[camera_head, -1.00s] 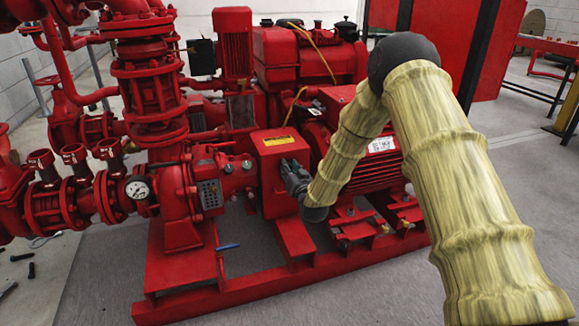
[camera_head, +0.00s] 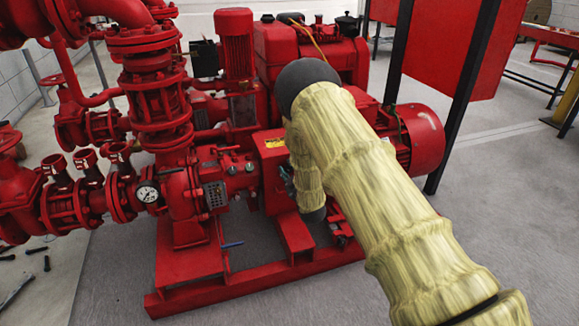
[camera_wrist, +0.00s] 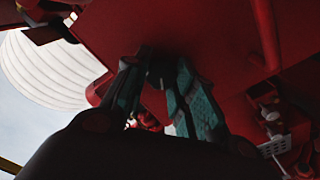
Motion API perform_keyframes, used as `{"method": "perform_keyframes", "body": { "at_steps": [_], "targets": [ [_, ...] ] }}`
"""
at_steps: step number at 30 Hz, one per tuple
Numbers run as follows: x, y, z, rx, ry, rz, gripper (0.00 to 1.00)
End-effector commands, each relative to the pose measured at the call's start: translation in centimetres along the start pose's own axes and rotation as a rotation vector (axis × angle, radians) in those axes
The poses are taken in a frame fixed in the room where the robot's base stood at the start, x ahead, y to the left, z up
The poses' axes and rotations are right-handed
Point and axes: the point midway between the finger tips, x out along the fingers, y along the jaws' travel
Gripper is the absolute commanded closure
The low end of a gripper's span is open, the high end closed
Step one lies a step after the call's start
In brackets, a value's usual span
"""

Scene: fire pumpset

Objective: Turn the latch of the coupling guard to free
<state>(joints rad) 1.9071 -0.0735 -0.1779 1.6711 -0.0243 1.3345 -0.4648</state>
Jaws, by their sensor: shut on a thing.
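The coupling guard (camera_head: 271,148) is a red box with a yellow label, in the middle of the head view beside the pump. My gripper (camera_head: 287,181) is at the guard's right-hand side, partly hidden behind my own arm. In the wrist view my gripper (camera_wrist: 157,78) shows two teal-padded fingers against the dark red guard surface (camera_wrist: 195,30). A small dark piece, seemingly the latch (camera_wrist: 155,76), lies between the fingertips, and the fingers are shut on it. It is in shadow, so its exact angle cannot be told. The latch is hidden in the head view.
Red pump pipework with a pressure gauge (camera_head: 148,194) stands to the left. The red motor (camera_head: 420,138) is behind my arm on the right. The red base frame (camera_head: 250,280) runs below. A blue-handled item (camera_head: 232,245) lies by the frame.

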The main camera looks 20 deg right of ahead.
Motion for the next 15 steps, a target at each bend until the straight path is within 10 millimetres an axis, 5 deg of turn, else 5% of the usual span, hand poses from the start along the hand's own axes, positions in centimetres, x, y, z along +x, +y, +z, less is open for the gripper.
{"method": "perform_keyframes", "body": {
  "at_steps": [15],
  "targets": [
    [-0.06,-0.39,-0.03,-0.406,0.001,-0.004,0.98]
  ]
}}
